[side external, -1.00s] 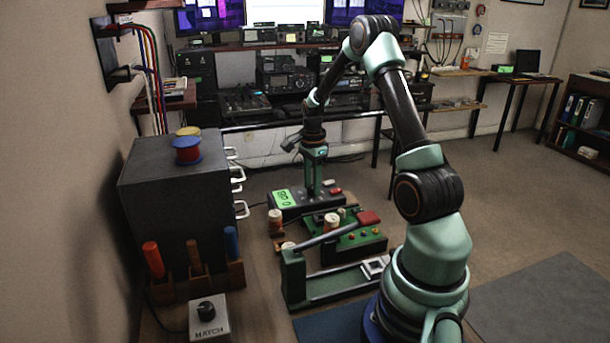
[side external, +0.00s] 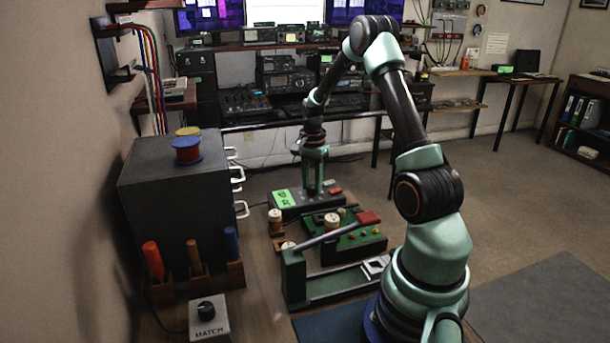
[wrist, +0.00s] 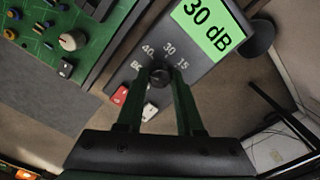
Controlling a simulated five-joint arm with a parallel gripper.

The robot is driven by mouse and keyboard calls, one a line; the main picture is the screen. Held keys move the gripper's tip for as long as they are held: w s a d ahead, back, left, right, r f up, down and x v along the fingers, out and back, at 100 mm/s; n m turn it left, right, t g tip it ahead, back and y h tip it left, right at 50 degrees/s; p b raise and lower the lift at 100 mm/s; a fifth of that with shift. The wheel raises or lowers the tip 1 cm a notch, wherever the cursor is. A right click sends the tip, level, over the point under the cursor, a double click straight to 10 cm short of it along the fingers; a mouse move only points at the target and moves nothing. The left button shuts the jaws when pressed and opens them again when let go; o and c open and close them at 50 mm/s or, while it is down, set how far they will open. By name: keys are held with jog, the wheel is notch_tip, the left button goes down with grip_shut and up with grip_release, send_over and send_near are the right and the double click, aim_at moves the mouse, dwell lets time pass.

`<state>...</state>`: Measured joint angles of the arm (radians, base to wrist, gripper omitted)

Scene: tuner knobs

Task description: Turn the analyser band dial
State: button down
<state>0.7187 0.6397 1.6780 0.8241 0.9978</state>
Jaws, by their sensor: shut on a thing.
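The analyser is a dark grey box (side external: 314,207) on the bench with a lit green display (wrist: 208,25), which also shows in the side view (side external: 285,198). The display reads "30 dB" in the wrist view. Its band dial (wrist: 160,79) is a small black round knob with printed marks around it, among them 40, 30 and 15. My gripper (wrist: 159,74) points down at the box with one finger on each side of the dial, shut on it. In the side view my gripper (side external: 313,187) stands upright over the box, and the dial is hidden there.
A red button (wrist: 119,95) and a white button (wrist: 150,111) sit close to my fingers. A green circuit board (wrist: 45,38) with knobs lies beside the box. A MATCH box (side external: 209,319) and a dark cabinet (side external: 175,205) stand at left.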

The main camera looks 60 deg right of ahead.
aim_at(312, 187)
jog(key=shift+n, duration=0.8)
jog(key=c, duration=0.5)
grip_release()
jog(key=shift+c, duration=0.2)
notch_tip(312, 187, up, 12)
